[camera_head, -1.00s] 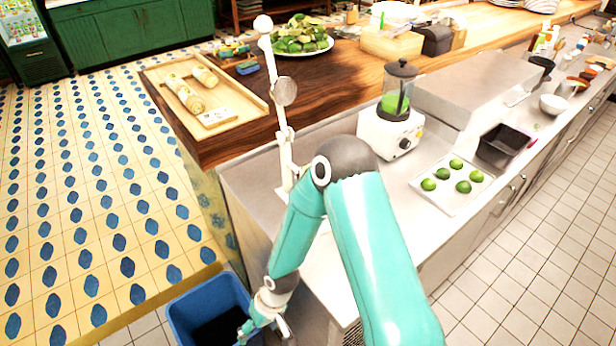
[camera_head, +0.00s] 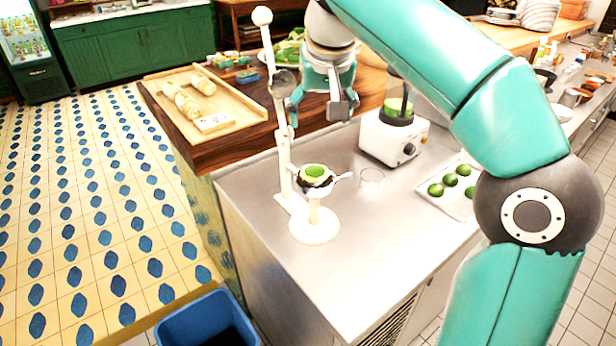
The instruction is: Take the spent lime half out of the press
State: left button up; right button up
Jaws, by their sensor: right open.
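The white press (camera_head: 284,140) stands at the left end of the steel counter, its tall post and lever raised. The spent lime half (camera_head: 315,171) sits in the cup of the press, green side showing. My right gripper (camera_head: 318,112) is open and empty, pointing down above and slightly behind the cup in the picture, with a clear gap to the lime. The left gripper is not in view.
A blender (camera_head: 394,128) stands right of the press, with a clear glass (camera_head: 371,181) near it. A tray of limes (camera_head: 462,207) is farther right. A blue bin (camera_head: 207,320) stands on the floor below the counter's left end. The counter front is bare.

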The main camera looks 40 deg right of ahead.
jog(key=b, duration=0.2)
send_over(314, 163)
jog(key=s+a, duration=0.2)
notch_tip(314, 163, down, 10)
jog(key=shift+d+r, duration=0.1)
jog(key=shift+d, duration=0.05)
jog(key=shift+d+p+x, duration=0.2)
jog(key=shift+p+x, duration=0.2)
jog(key=shift+x, duration=2.45)
jog(key=shift+c, duration=0.2)
jog(key=shift+r, duration=0.1)
jog(key=c, duration=0.8)
